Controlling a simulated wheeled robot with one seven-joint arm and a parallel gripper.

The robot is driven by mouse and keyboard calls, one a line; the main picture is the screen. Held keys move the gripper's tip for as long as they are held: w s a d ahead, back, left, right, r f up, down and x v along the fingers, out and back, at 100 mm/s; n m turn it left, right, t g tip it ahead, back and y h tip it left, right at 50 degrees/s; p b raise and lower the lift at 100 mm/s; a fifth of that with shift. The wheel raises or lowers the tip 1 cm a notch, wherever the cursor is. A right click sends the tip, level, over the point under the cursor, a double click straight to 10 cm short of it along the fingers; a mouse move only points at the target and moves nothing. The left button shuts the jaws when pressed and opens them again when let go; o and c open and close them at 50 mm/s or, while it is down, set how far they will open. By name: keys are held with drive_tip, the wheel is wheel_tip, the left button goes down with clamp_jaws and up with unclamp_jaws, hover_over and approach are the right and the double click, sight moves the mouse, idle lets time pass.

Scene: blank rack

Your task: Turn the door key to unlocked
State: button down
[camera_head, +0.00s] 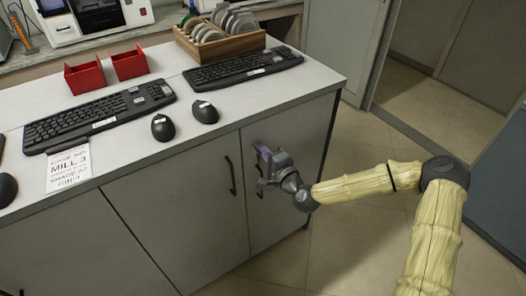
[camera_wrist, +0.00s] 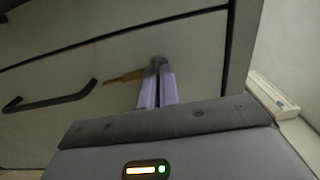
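The cabinet door (camera_head: 285,165) under the right end of the counter is closed; it also fills the upper part of the wrist view (camera_wrist: 215,50). A brass-brown key (camera_wrist: 125,77) sticks out to the left of my fingertips at the door front. My gripper (camera_head: 262,152) is at the upper part of this door. In the wrist view its two purple fingers (camera_wrist: 159,72) lie close together with a thin gap, and look shut on the key. A dark round lock (camera_wrist: 158,62) shows at the fingertips. The fingers hide part of the key, and the head view hides it entirely.
A black handle (camera_wrist: 50,96) is left of the key. A neighbouring door with its own handle (camera_head: 231,175) is to the left. Keyboards (camera_head: 245,68), mice and red bins (camera_head: 84,78) stand on the countertop (camera_head: 270,95). Floor (camera_head: 350,235) right of the cabinet is clear.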

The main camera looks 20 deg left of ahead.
idle(0.4)
drive_tip(key=c, duration=1.6)
unclamp_jaws()
drive_tip(key=shift+c, duration=0.2)
drive_tip(key=shift+d, duration=0.1)
drive_tip(key=p+v, duration=0.7)
drive_tip(key=v, duration=1)
drive_tip(key=shift+s, duration=0.2)
